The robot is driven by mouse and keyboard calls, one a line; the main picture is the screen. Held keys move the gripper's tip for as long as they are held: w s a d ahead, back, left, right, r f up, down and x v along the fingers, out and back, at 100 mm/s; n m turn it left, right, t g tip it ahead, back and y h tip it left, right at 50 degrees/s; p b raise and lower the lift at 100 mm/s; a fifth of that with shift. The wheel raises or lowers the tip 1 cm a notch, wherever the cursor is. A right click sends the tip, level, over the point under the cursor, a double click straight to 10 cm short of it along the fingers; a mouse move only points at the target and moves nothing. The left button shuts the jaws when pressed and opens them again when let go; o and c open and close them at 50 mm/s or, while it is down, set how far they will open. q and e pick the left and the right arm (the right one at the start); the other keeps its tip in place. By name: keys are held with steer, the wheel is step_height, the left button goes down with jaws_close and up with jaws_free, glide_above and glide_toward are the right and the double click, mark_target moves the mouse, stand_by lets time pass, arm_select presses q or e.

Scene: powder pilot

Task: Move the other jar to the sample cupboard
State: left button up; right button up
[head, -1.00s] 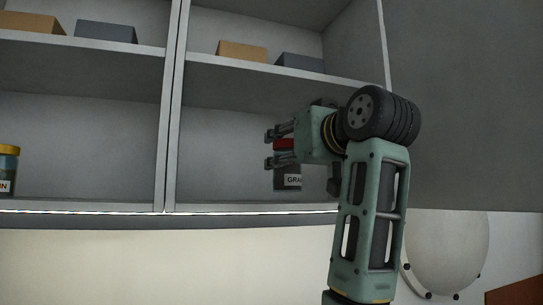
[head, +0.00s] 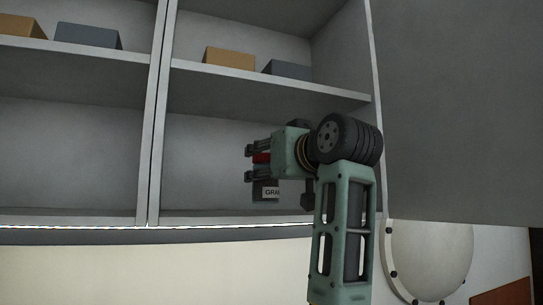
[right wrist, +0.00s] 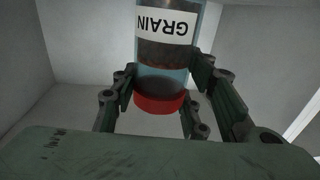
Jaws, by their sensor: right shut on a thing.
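A jar with a red lid and a white label reading GRAIN (right wrist: 165,45) is held in my right gripper (head: 255,160). In the head view the jar (head: 265,190) hangs upright in front of or inside the right lower bay of the cupboard (head: 205,150); I cannot tell whether its base touches the shelf. In the right wrist view the fingers (right wrist: 180,95) close on both sides of the jar near its lid. My left gripper does not show.
The upper shelf holds tan boxes (head: 229,58) and grey boxes (head: 288,69). A vertical divider (head: 154,110) stands left of the gripper, and a large grey panel (head: 455,110) stands to the right. The left lower bay looks empty where visible.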

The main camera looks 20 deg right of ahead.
steer(key=w+p, duration=0.1)
steer(key=w, duration=0.1)
steer(key=w+p, duration=0.1)
steer(key=w, duration=0.1)
steer(key=w+p, duration=0.1)
steer(key=w, duration=0.1)
steer(key=shift+a+f, duration=0.1)
steer(key=shift+f, duration=0.2)
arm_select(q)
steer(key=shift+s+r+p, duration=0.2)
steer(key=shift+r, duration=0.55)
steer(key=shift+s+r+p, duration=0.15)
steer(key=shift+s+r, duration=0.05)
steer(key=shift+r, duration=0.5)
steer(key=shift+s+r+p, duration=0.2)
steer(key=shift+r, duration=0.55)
arm_select(e)
steer(key=shift+w+f, duration=0.15)
steer(key=shift+w, duration=0.35)
steer(key=shift+w+f, duration=0.15)
steer(key=shift+w, duration=0.35)
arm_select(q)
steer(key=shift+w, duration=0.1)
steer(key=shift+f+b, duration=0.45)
arm_select(e)
steer(key=shift+f, duration=0.55)
steer(key=o, duration=1.4)
steer(key=shift+o, duration=0.4)
steer(key=shift+f, duration=0.1)
steer(key=o, duration=0.5)
